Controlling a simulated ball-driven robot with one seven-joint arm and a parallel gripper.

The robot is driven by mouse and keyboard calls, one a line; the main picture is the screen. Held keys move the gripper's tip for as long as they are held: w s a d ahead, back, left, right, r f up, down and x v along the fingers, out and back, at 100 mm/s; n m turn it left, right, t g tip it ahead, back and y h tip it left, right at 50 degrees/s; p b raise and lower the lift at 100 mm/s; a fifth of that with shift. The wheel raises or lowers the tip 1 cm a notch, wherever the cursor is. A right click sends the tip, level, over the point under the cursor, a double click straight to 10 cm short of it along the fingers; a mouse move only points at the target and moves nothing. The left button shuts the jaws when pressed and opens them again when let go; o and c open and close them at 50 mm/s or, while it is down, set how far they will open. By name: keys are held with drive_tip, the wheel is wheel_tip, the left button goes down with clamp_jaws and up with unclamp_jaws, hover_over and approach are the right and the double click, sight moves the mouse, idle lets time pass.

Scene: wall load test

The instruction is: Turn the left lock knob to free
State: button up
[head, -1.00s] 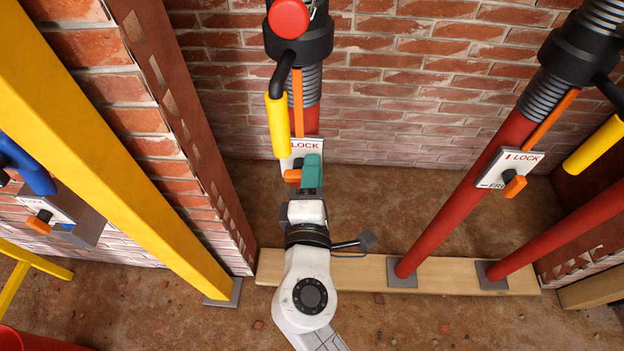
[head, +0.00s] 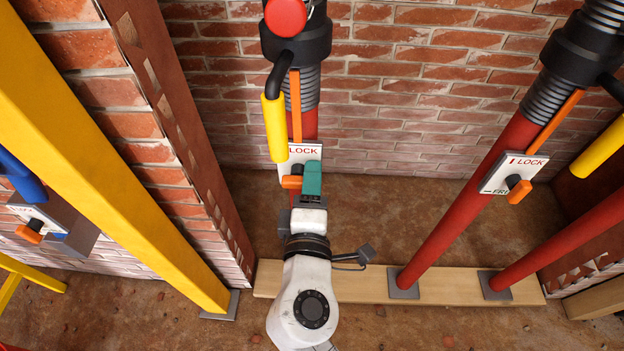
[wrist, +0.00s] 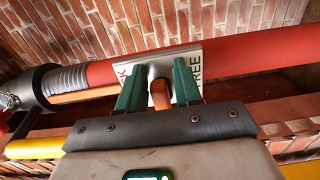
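The left red prop has a white plate (head: 302,151) marked LOCK. Its orange knob (head: 291,182) sticks out to the left beside my green fingers in the head view. My gripper (wrist: 159,80) is at this plate, with one green finger on each side of the orange knob (wrist: 160,97) in the wrist view. Narrow gaps show between the fingers and the knob, so the gripper looks open around it. The plate (wrist: 157,66) also shows FREE at its right in the wrist view. The knob's far end is partly hidden by the fingers and gripper body.
A yellow-handled lever (head: 276,128) hangs just above the plate. The right red prop (head: 460,205) has a similar plate (head: 513,172) and orange knob (head: 519,191). A yellow beam (head: 130,180) slants at left, near another orange knob (head: 29,234). A wooden plank (head: 350,284) lies below.

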drive_tip(key=shift+o, duration=0.8)
drive_tip(key=shift+r, duration=0.1)
drive_tip(key=s, duration=1)
drive_tip(key=shift+s+a, duration=0.2)
drive_tip(key=shift+s, duration=0.2)
